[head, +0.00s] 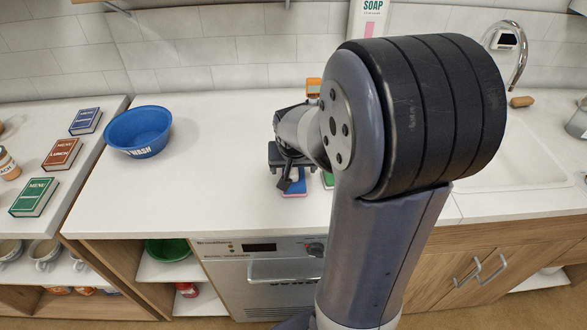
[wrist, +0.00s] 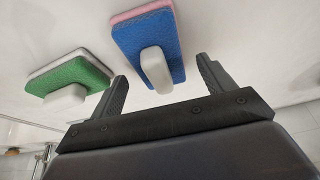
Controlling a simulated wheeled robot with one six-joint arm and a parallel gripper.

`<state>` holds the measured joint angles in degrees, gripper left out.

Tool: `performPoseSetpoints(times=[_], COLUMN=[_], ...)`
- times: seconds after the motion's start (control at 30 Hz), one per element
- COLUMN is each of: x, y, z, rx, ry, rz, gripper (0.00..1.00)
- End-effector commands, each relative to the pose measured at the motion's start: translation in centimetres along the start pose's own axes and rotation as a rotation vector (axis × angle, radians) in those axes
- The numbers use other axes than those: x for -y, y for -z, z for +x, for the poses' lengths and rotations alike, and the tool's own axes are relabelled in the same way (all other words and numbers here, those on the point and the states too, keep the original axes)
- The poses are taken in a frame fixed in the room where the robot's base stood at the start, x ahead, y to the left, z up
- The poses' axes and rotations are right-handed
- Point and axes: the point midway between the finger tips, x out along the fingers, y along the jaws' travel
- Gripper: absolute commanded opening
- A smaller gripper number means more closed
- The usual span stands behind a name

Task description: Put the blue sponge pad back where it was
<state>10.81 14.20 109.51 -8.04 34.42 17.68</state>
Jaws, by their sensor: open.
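The blue sponge pad (wrist: 140,28) has a pink layer on one side and a pale block-shaped grip on its blue face. It lies on the white counter and shows in part below my gripper in the head view (head: 294,189). My gripper (wrist: 163,77) is open and empty. Its two fingers point toward the blue pad, with the pale grip between them or just beyond the fingertips; I cannot tell the exact gap. In the head view my gripper (head: 288,172) is over the pad and hides part of it.
A green sponge pad (wrist: 78,75) with a pale grip lies close by on the left in the wrist view. An orange item (head: 314,86) stands behind my arm. A blue bowl (head: 138,129) is at the left; the counter (head: 210,180) between is clear. A sink (head: 520,170) is at right.

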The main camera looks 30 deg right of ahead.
Motion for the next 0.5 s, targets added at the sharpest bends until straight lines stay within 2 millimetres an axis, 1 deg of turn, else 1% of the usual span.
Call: performPoseSetpoints(times=[0.03, 0.3, 0.5], x=[0.0, 0.0, 0.0], y=[0.1, 0.1, 0.0], z=[-1.1, -6.3, -9.0], rx=[-0.006, -0.006, -0.002], ry=[0.002, 0.001, 0.001], rz=[0.0, 0.0, 0.0], gripper=[0.77, 0.77, 0.77])
